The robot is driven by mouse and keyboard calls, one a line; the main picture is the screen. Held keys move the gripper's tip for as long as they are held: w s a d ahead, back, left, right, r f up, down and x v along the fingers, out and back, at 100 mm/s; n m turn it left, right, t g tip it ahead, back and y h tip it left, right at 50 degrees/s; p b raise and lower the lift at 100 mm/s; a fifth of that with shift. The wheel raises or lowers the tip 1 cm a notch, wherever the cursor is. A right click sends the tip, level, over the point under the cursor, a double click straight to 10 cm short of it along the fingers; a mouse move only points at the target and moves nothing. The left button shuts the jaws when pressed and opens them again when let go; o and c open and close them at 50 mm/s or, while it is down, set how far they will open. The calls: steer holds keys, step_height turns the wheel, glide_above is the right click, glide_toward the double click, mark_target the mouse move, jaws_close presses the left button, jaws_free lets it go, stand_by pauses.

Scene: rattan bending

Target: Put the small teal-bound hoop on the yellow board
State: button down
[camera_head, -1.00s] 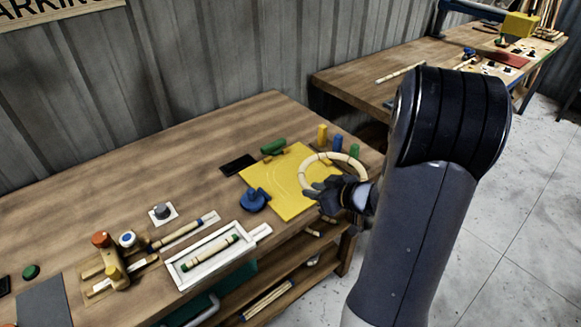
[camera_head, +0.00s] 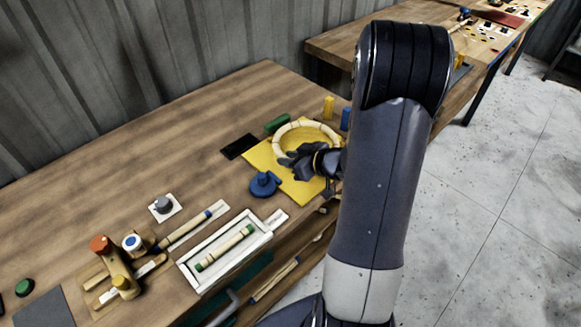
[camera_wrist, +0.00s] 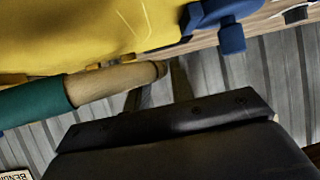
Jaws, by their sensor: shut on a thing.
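The pale hoop (camera_head: 307,124) is over the back right part of the yellow board (camera_head: 261,158). My gripper (camera_head: 290,160) is shut on the near side of the hoop. In the wrist view, the pale rod of the hoop (camera_wrist: 110,83) runs to my gripper (camera_wrist: 155,85), with a teal binding (camera_wrist: 32,106) to its left. The yellow board (camera_wrist: 70,35) is close by there. I cannot tell whether the hoop touches it. My gripper and arm hide part of the hoop and the board's right side.
A blue knobbed piece (camera_head: 265,184) stands at the board's left edge. A green cylinder (camera_head: 277,123), a yellow peg (camera_head: 328,107) and a blue peg (camera_head: 345,118) stand behind. A white tray (camera_head: 190,272) holds a green-ended stick. The table's back left is clear.

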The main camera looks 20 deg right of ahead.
mark_target(290, 174)
steer(key=shift+f, duration=1.75)
steer(key=shift+f+b, duration=0.2)
steer(key=shift+b, duration=0.2)
steer(key=c, duration=1.2)
jaws_free()
steer(key=shift+s+d+r, duration=0.15)
steer(key=shift+s+r, duration=0.05)
steer(key=shift+r, duration=0.15)
steer(key=p+v, duration=0.1)
steer(key=v, duration=1)
steer(key=shift+s, duration=0.3)
